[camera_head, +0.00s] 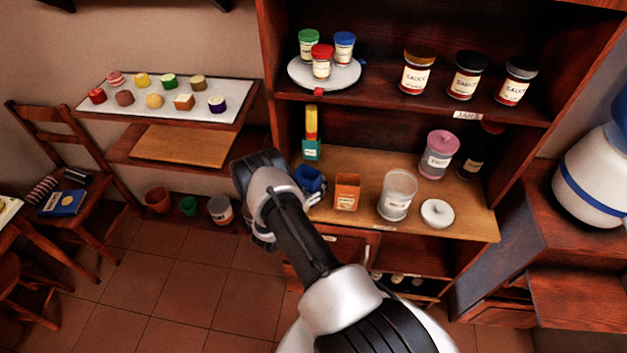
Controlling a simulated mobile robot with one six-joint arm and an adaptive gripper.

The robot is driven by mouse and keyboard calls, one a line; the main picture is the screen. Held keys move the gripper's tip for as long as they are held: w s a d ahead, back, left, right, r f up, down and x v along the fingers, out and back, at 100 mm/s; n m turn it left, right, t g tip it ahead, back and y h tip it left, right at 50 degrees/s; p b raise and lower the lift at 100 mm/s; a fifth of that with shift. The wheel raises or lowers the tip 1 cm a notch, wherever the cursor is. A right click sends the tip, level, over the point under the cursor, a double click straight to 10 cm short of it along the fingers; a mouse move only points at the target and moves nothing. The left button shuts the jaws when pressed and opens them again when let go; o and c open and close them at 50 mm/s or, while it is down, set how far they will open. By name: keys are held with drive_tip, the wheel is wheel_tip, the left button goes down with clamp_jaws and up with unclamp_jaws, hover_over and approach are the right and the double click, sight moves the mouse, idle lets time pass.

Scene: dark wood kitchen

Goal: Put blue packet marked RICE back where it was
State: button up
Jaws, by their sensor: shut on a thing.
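A blue packet (311,175) shows just right of my wrist, in front of the left end of the wooden cupboard counter. My gripper (303,184) is shut on it. The wrist hides much of the gripper and part of the packet, and I cannot read its label. I cannot tell whether the packet touches the counter (365,164). An orange packet (347,192) stands upright to its right. A teal box with a yellow and red top (312,148) stands behind it.
A clear jar (397,196), a white lid (437,213) and a pink-lidded jar (438,155) stand further right on the counter. Sauce jars (466,75) and a round tray (292,75) occupy the shelf above. A blue book-like item (63,202) lies on the chair at left.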

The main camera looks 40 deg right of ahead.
drive_tip(key=shift+f, duration=0.1)
drive_tip(key=o, duration=0.7)
drive_tip(key=shift+f, duration=0.1)
drive_tip(key=o, duration=0.7)
drive_tip(key=shift+c, duration=0.2)
